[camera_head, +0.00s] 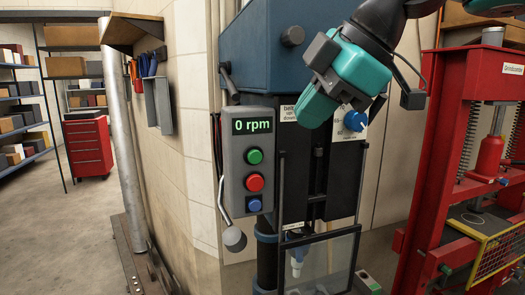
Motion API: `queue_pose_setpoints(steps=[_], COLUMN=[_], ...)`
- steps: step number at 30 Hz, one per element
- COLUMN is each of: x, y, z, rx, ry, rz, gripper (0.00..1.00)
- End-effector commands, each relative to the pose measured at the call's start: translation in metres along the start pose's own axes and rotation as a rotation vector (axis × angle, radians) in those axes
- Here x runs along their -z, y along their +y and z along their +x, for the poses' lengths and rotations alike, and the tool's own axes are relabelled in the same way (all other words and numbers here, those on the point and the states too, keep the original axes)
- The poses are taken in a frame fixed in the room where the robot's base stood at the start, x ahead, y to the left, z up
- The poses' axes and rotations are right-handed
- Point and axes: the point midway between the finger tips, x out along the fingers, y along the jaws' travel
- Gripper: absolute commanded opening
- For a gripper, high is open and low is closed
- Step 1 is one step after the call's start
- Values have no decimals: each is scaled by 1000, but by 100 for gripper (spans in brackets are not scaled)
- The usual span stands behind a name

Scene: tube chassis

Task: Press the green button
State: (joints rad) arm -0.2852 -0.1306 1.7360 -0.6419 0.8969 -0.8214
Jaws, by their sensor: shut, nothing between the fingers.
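The green button (255,156) is the top one of three on a grey control box (236,187). It sits below a display that reads "0 rpm" (252,126). A red button (255,182) and a blue button (254,205) are below it. The box is on the front left of a blue drill-press-like machine (262,60). My teal gripper (314,107) is up and to the right of the green button, apart from it in the picture. It is shut and empty, pointing down and left. The green button is fully visible.
A blue knob (355,121) is close to the right of my gripper. A clear guard (320,265) hangs below. A red press (455,150) stands at right. A lever with a round end (234,238) hangs beside the box. Open floor (45,235) is at left.

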Motion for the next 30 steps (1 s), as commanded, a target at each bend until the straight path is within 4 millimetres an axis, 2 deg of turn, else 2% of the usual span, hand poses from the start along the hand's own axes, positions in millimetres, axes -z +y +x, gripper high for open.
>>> queue_pose_setpoints(steps=[5,16,18,22,30], x=[1,1,2,1,-1], y=[-1,-1,13,27,35], z=[22,98,100,109,116], rx=[7,8,3,2,1], ry=[1,-2,-3,-2,-1], rz=[0,1,4,3,2], gripper=[0,0,0,0,0])
